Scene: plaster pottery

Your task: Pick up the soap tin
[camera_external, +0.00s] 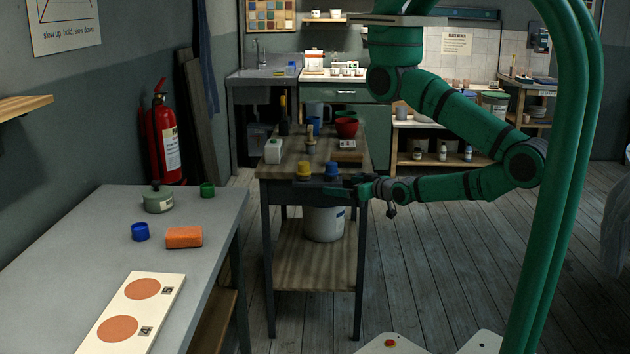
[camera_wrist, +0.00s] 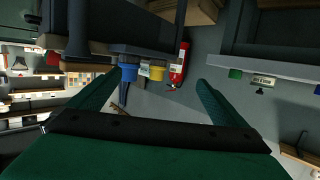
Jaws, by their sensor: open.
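A round grey-green tin (camera_external: 158,201) with a pale label and a dark knob on top stands on the grey table at left; I take it for the soap tin. It also shows small and upside down at the right of the wrist view (camera_wrist: 263,80), its lettering too small to read surely. My gripper (camera_external: 358,189) is at the front right of the wooden worktable, well to the right of the tin. In the wrist view my gripper (camera_wrist: 155,88) has its two green fingers spread wide, with nothing held between them.
Yellow (camera_external: 303,169) and blue (camera_external: 331,169) items sit at the worktable's front edge, close to my gripper. Floor shows between the tables.

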